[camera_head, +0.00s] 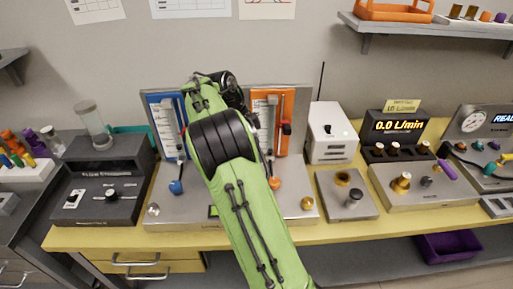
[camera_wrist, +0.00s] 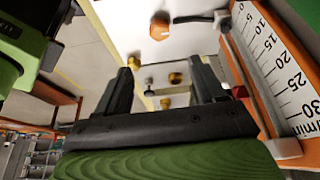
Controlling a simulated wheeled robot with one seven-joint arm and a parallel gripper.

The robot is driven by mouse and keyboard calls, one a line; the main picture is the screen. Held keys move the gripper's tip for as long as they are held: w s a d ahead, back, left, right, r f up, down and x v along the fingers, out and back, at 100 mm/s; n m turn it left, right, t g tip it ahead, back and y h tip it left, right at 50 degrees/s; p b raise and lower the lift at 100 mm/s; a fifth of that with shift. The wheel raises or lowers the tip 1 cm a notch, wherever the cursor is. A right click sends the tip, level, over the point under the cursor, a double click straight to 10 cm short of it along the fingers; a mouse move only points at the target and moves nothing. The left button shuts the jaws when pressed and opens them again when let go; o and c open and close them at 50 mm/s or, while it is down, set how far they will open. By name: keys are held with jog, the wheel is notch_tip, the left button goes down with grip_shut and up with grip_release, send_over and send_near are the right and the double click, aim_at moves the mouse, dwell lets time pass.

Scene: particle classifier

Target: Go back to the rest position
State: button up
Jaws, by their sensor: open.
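My green arm rises from the bottom middle of the head view and reaches over the flow-meter panel (camera_head: 295,200), hiding part of it. My gripper is mostly hidden behind the arm there. In the wrist view my gripper (camera_wrist: 165,75) has its two dark fingers apart, with nothing held between them. It is close beside the orange-framed flow scale (camera_wrist: 285,75), which stands to the right of the fingers. An orange knob (camera_wrist: 160,26) shows beyond the fingers. The same orange meter is just right of my arm in the head view (camera_head: 270,120).
A blue flow meter (camera_head: 165,120) stands left of my arm. A dark box with a glass cylinder (camera_head: 95,120) is farther left. A white box with an antenna (camera_head: 330,132) and a 0.0 L/min display unit (camera_head: 398,127) stand to the right. The yellow bench edge (camera_head: 350,230) runs in front.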

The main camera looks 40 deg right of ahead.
dwell(0.3)
jog(key=s+a+r+n+t+y+p, duration=0.1)
jog(key=s+a+r+n+t, duration=0.3)
jog(key=s+a+r+n, duration=0.7)
jog(key=s+a+f+n+t+y+p, duration=0.1)
jog(key=s+a+n+t, duration=0.3)
jog(key=s+a+n, duration=0.6)
jog(key=s+f+n+y, duration=0.1)
jog(key=s+n, duration=0.1)
jog(key=n, duration=0.1)
jog(key=shift+s+f+y, duration=0.3)
jog(key=shift+f+y, duration=0.05)
jog(key=shift+y, duration=0.05)
